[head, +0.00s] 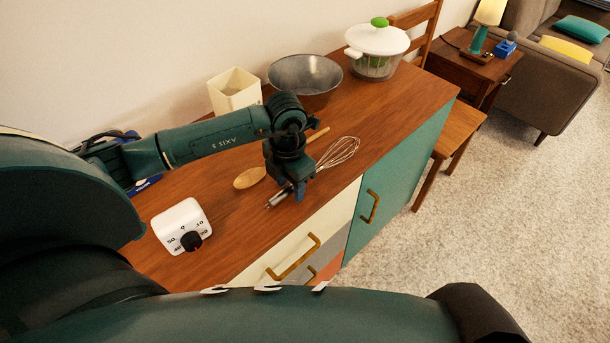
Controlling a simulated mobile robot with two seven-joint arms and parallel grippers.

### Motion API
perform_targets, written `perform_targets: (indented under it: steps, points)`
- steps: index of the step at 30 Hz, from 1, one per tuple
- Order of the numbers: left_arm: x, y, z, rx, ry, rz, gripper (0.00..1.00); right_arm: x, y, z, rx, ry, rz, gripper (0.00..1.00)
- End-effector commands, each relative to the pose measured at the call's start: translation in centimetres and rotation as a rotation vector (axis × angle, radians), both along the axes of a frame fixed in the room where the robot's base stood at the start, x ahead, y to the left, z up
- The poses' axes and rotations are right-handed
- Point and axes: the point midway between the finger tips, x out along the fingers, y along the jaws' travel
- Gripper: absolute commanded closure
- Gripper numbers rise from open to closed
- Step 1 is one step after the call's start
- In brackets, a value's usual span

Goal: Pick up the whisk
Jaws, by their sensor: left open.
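The whisk (339,152) lies on the wooden top of the hutch, its wire loops pointing to the back right and its metal handle (279,198) to the front left. My left gripper (300,190) is open and points down right over the whisk's handle. Its fingers hide part of the handle, and I cannot tell whether they touch it. My right gripper is not in view.
A wooden spoon (250,178) lies just behind the whisk. A white timer (182,226) stands at the front left. A cream container (235,90), a metal bowl (305,75) and a salad spinner (376,47) stand along the back. The hutch top (400,110) is clear at right.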

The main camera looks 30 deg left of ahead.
Motion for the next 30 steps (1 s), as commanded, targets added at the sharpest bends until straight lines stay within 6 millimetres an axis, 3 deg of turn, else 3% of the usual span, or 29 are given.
perform_targets:
  steps: [6,21,30]
  points:
    - [0.00,0.00,-0.05,0.000,0.000,0.000,0.58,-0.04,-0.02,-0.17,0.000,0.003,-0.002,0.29]
    - [0.01,0.03,0.00,0.000,0.000,0.000,0.99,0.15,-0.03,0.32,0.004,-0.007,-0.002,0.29]
    - [0.03,0.03,0.09,0.000,-0.001,0.000,1.00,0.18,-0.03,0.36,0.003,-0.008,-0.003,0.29]
